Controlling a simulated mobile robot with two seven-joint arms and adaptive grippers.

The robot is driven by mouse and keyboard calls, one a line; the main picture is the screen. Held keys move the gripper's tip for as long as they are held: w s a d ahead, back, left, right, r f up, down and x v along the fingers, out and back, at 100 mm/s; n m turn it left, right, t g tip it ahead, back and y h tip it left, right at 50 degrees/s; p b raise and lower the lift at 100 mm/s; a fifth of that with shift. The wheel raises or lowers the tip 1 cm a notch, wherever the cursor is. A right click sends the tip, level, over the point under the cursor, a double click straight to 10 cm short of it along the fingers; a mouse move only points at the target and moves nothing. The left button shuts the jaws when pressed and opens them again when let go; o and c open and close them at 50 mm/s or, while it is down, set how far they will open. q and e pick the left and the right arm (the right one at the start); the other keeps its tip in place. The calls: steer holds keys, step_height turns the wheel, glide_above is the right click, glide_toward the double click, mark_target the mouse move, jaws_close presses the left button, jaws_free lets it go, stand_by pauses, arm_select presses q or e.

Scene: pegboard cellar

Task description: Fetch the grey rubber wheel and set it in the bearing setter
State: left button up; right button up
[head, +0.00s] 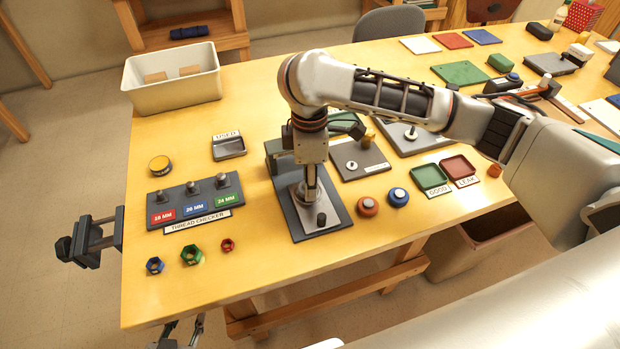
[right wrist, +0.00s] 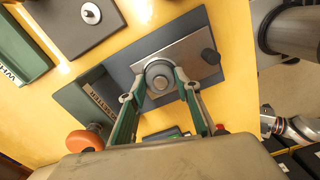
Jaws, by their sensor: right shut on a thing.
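The bearing setter (head: 327,211) is a dark grey base with a green block at its back and a pale metal plate; it also shows in the right wrist view (right wrist: 205,45). My right gripper (head: 310,195) points down over that plate. In the right wrist view its fingers (right wrist: 160,80) are shut on the grey rubber wheel (right wrist: 159,73), which is at the plate. Whether the wheel rests on the plate or hangs just above it, I cannot tell. My left gripper (head: 182,332) is low at the bottom edge, partly cut off, its fingers apart and empty.
The thread checker (head: 195,205) and several coloured nuts lie to the left. Green (head: 430,177) and red (head: 459,169) trays are farther right. A white bin (head: 172,93) stands behind.

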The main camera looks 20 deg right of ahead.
steer(key=shift+f+p, duration=0.25)
steer(key=shift+p, duration=0.3)
stand_by(0.4)
steer(key=o, duration=1.2)
steer(key=o, duration=0.4)
